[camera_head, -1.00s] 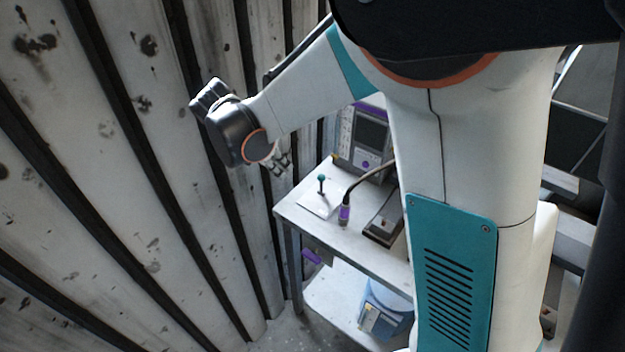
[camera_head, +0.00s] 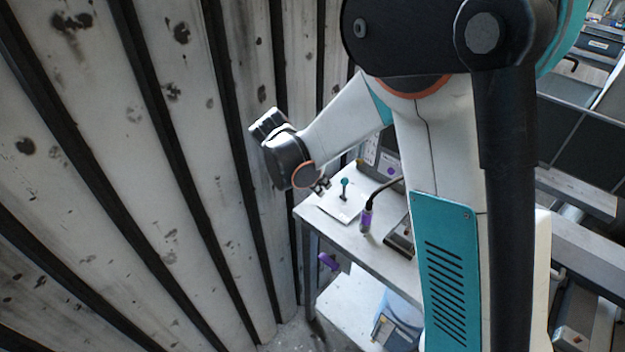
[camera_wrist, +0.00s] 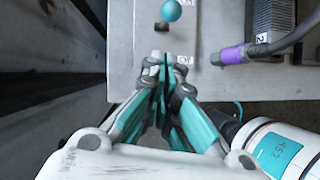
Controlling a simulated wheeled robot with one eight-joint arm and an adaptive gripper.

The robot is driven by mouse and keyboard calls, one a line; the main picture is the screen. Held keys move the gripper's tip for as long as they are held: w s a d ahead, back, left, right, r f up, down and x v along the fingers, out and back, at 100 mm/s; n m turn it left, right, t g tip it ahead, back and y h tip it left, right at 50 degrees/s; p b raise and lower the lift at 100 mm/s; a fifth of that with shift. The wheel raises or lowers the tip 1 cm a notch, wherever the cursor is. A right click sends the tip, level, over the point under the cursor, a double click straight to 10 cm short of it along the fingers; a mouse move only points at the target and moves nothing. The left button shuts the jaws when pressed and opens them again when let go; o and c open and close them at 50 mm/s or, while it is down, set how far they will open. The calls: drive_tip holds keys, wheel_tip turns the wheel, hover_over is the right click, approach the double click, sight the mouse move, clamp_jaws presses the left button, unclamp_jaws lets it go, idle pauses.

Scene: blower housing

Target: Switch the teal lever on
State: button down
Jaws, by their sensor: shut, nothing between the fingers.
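The teal lever (camera_head: 344,187) has a round teal knob on a dark stem and stands on a white plate (camera_head: 338,210) on the work table. In the wrist view its knob (camera_wrist: 171,10) shows at the top, with a dark base piece just below it and small markings beside it. My gripper (camera_head: 323,186) is to the left of the lever, close to it in the head view. In the wrist view my gripper (camera_wrist: 163,60) is shut and empty, its fingertips below the lever and apart from it in the picture. The arm hides part of the table's back.
A purple-collared connector (camera_head: 366,218) on a black cable stands right of the lever; its purple collar (camera_wrist: 233,55) shows in the wrist view. A corrugated wall (camera_head: 225,130) runs close along the left. A blue and white container (camera_head: 398,318) sits on the lower shelf.

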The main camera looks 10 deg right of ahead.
sight(344, 189)
drive_tip(key=shift+w+d+f+b, duration=0.1)
drive_tip(key=shift+w+d+f, duration=0.15)
drive_tip(key=shift+d, duration=0.35)
drive_tip(key=shift+w+d+f+b, duration=0.15)
drive_tip(key=shift+w+d, duration=0.15)
drive_tip(key=shift+d, duration=0.25)
drive_tip(key=shift+w+d+f+b, duration=0.1)
drive_tip(key=shift+w+d+f, duration=0.15)
drive_tip(key=shift+d, duration=0.35)
drive_tip(key=shift+r, duration=0.1)
drive_tip(key=shift+w+d+r+y, duration=0.15)
drive_tip(key=shift+w+d+y, duration=0.1)
drive_tip(key=shift+d+y, duration=0.05)
drive_tip(key=shift+w+d+r+g+y+p, duration=0.2)
drive_tip(key=shift+d+g+y+p, duration=0.1)
drive_tip(key=shift+g+y+p, duration=0.15)
drive_tip(key=shift+g+y, duration=0.25)
drive_tip(key=shift+y, duration=0.1)
drive_tip(key=shift+w+d+r, duration=0.1)
drive_tip(key=shift+w+d, duration=0.5)
drive_tip(key=shift+d, duration=0.25)
drive_tip(key=shift+w+d+r, duration=0.1)
drive_tip(key=shift+w+d, duration=0.5)
drive_tip(key=shift+d, duration=0.2)
drive_tip(key=shift+w+d, duration=0.2)
drive_tip(key=shift+d, duration=0.05)
